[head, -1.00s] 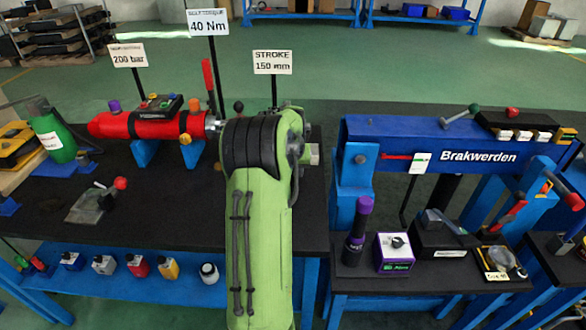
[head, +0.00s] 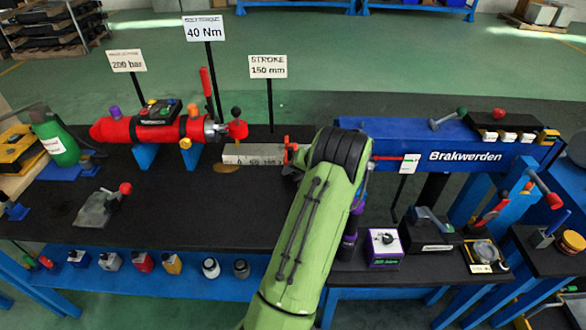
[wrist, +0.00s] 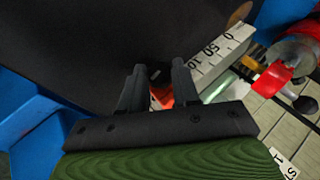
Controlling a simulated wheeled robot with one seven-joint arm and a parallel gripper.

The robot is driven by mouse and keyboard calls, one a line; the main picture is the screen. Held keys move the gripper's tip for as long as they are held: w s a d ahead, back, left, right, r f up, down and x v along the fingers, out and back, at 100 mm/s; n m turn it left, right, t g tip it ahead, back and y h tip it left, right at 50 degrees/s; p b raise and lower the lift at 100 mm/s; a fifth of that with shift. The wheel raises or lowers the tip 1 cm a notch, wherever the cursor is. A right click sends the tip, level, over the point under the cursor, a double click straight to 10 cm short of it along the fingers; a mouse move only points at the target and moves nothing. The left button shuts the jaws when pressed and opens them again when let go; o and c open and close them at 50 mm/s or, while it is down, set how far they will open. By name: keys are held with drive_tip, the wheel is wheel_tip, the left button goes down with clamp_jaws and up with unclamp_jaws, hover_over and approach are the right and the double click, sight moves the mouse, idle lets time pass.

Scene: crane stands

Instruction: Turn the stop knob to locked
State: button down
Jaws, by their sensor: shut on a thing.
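A red-orange knob (head: 289,143), which I take to be the stop knob, stands at the right end of the pale scale bar (head: 245,153) on the bench, beside my arm. In the wrist view a red-orange part (wrist: 163,100) shows between the two dark fingers of my gripper (wrist: 158,72), which is shut on it. Most of that part is hidden by the fingers, and its turn angle cannot be read. The scale bar (wrist: 212,62) runs close to the right of the fingers in the wrist view. In the head view my arm hides most of the gripper.
A red cylinder (head: 125,128) lies on blue supports left of the scale, with a red rod end (head: 237,129). The blue Brakwerden beam (head: 440,140) is close on the right. Sign posts rise behind the scale.

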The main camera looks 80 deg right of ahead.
idle(0.5)
drive_tip(key=c, duration=0.8)
unclamp_jaws()
drive_tip(key=shift+f, duration=0.15)
